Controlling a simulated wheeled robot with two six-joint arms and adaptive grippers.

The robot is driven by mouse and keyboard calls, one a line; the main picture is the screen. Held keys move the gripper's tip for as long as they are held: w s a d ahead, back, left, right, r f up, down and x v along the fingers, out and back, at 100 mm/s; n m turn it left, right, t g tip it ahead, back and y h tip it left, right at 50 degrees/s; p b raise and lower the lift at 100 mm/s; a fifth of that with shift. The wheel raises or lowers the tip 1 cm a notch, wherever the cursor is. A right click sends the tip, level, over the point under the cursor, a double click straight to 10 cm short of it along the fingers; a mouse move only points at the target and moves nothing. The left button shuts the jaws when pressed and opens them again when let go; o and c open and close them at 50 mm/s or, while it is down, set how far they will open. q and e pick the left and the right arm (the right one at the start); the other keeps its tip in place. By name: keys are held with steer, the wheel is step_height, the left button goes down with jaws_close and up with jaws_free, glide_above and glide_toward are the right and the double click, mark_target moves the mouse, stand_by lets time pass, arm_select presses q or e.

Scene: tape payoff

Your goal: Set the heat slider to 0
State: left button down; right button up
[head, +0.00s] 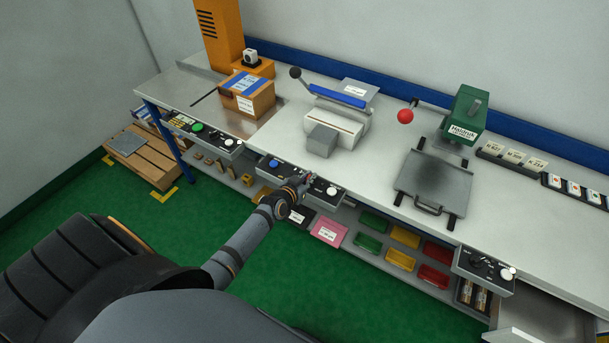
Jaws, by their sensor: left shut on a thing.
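A small dark control panel (322,194) with a white round knob (331,191) hangs on the bench's front edge, below the tape sealer (335,125). My left gripper (306,181) is at this panel's left end, shut on a small part there that I take to be the heat slider's handle. The fingers hide most of that part, and the slider's scale is too small to read. My right gripper is not in view.
A green press (468,115) and grey plate (433,185) stand to the right. A taped carton (248,95) is at the left. Coloured bins (403,237) sit on the shelf below.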

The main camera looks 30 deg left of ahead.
arm_select(q)
steer(key=shift+d+f, duration=0.15)
steer(key=c, duration=1.8)
jaws_free()
steer(key=shift+d, duration=0.15)
steer(key=o, duration=0.4)
steer(key=shift+d, duration=0.15)
steer(key=shift+a, duration=0.2)
steer(key=shift+s+r, duration=0.2)
steer(key=shift+s, duration=0.1)
steer(key=v, duration=1.1)
steer(key=shift+s, duration=0.2)
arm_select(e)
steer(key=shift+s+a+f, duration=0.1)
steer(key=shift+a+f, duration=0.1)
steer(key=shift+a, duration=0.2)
arm_select(q)
steer(key=shift+r, duration=0.1)
